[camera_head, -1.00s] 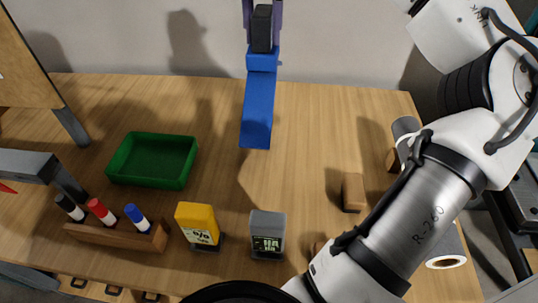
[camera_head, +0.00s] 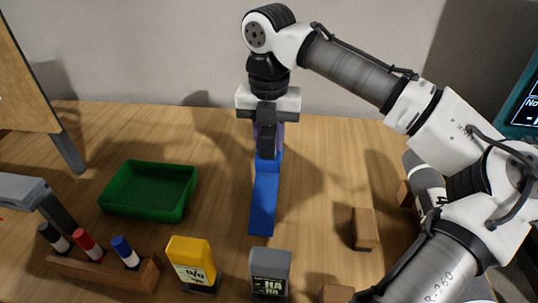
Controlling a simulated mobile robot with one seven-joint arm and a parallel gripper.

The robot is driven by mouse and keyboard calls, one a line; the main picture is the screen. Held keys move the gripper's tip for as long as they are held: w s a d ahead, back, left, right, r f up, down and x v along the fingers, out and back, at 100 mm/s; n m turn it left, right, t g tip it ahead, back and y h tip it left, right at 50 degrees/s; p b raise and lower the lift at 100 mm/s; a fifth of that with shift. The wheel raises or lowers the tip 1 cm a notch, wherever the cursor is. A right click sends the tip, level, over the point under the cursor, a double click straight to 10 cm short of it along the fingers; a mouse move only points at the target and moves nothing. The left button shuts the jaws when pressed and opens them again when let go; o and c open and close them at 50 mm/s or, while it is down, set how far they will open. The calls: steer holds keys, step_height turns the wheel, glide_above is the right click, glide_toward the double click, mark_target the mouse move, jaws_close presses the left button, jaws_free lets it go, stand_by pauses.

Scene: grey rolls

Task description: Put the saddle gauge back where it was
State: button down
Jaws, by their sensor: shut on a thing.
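The saddle gauge, which I take to be the long blue piece (camera_head: 264,200), hangs below my gripper (camera_head: 268,140) near the middle of the table. Its top end is between the fingers, and its lower end points toward the front. My gripper points down and is shut on it. Whether the blue piece touches the table I cannot tell. Part of its top is hidden by the gripper.
A green tray (camera_head: 150,214) stands left of the blue piece. A yellow box (camera_head: 190,258) and a grey box (camera_head: 270,265) stand in front. A marker rack (camera_head: 100,273) is at lower left. Wooden blocks (camera_head: 365,230) lie at right, partly behind my arm.

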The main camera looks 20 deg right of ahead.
steer(key=shift+f, duration=2.25)
steer(key=c, duration=0.7)
jaws_free()
steer(key=shift+r, duration=0.1)
step_height(320, 180, up, 12)
steer(key=shift+f, duration=0.1)
